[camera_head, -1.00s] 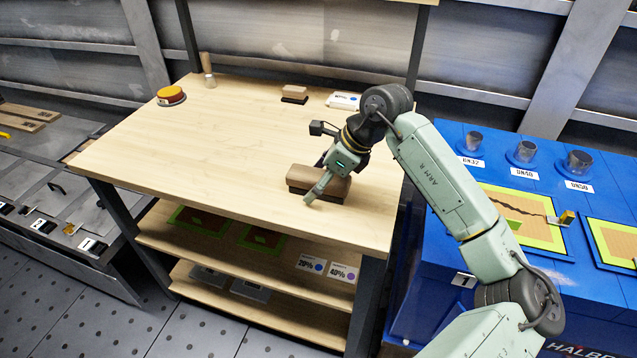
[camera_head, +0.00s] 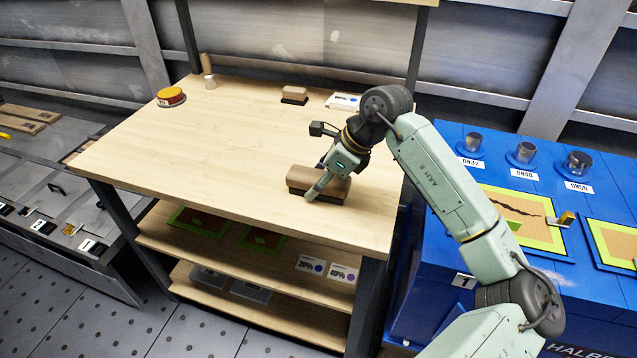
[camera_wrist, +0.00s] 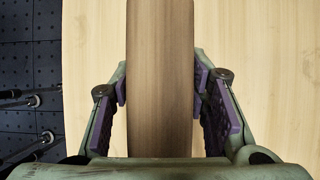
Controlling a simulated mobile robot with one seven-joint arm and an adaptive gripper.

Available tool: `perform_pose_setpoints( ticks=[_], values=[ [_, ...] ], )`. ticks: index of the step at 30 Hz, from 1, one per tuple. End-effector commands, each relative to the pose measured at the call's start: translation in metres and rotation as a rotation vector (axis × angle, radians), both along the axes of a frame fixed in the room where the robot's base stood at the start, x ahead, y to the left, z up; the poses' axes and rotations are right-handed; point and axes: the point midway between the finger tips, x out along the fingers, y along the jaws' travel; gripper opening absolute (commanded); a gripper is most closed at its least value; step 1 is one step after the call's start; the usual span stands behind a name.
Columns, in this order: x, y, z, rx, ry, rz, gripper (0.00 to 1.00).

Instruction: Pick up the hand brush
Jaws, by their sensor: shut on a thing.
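The hand brush (camera_head: 303,178) has a brown wooden block on a dark base. It lies on the wooden workbench (camera_head: 240,150) near the front right. My gripper (camera_head: 318,188) reaches down over it from the right. In the wrist view the brush block (camera_wrist: 160,80) runs lengthwise between the purple pads of my gripper (camera_wrist: 160,92), which is shut on its sides. In the head view the near finger and wrist cover part of the brush. I cannot tell from the pictures whether the brush is clear of the bench top.
A smaller brown block with a dark base (camera_head: 295,95) lies at the back of the bench beside a white labelled box (camera_head: 343,101). A round orange-topped item (camera_head: 171,97) and a wooden-handled tool (camera_head: 208,72) stand back left. A blue cabinet (camera_head: 450,240) stands right. The bench's middle is clear.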

Motion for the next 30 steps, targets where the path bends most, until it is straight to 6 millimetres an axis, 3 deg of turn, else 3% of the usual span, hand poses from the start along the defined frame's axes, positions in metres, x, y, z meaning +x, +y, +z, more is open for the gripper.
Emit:
perform_pose_setpoints(
  ticks=[13, 19, 30],
  values=[
    [0.000, 0.000, 0.007, -0.003, 0.001, 0.002, 0.10],
    [0.000, 0.000, 0.036, -0.004, -0.002, 0.001, 0.10],
    [-0.086, -0.009, 0.042, -0.004, -0.001, 0.000, 0.10]
  ],
)
